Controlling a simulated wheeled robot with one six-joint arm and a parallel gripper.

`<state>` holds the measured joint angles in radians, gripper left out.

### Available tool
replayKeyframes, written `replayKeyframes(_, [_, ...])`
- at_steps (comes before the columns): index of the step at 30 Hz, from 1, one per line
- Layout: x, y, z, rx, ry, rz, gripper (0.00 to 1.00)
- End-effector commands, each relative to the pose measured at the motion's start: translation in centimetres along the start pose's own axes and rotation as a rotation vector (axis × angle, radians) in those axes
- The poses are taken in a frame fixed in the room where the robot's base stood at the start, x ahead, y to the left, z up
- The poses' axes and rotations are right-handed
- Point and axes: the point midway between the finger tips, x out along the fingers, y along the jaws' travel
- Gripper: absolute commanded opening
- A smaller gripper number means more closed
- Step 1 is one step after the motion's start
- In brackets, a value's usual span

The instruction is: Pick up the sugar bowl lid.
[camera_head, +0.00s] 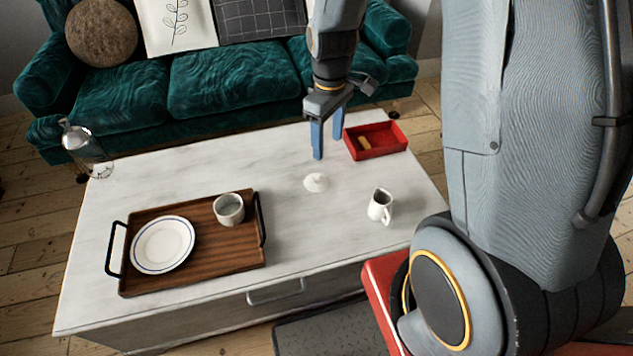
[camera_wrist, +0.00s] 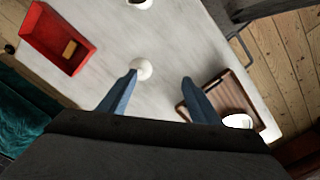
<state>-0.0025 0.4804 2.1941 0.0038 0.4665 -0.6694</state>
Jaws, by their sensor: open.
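The sugar bowl lid (camera_head: 316,182) is a small white round piece lying on the marble-topped coffee table (camera_head: 290,230), right of the tray. My gripper (camera_head: 327,148) has blue fingers and is open and empty, above the table on the far side of the lid. In the wrist view the lid (camera_wrist: 141,68) shows just beyond the tip of the left finger, apart from the middle of the gap between my fingers (camera_wrist: 158,80). A white cup-shaped bowl (camera_head: 229,209) without a cover stands on the tray; I cannot tell if it is the sugar bowl.
A wooden tray (camera_head: 200,273) with black handles holds a blue-rimmed white plate (camera_head: 162,244). A red box (camera_head: 375,146) with a small tan block stands at the back right. A white creamer (camera_head: 380,206) stands right of the lid. A glass-like lantern (camera_head: 88,150) is at far left; a green sofa (camera_head: 230,75) is behind.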

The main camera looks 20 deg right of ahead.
Motion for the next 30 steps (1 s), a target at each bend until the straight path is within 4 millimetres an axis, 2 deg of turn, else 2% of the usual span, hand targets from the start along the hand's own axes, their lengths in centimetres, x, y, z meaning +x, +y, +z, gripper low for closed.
replayKeyframes(1, [2.3,1.0,-1.2,-0.073,-0.005,-0.004,0.58])
replayKeyframes(6, [8.7,3.7,-4.3,-0.331,-0.005,-0.004,0.58])
replayKeyframes(9, [12.1,4.8,-5.6,-0.455,-0.004,-0.003,0.58])
replayKeyframes(12, [14.6,5.5,-6.4,-0.549,-0.003,-0.001,0.58])
replayKeyframes(18, [17.2,6.1,-7.0,-0.637,-0.003,-0.001,0.58])
replayKeyframes(30, [20.8,6.2,-7.4,-0.642,-0.002,0.000,0.58])
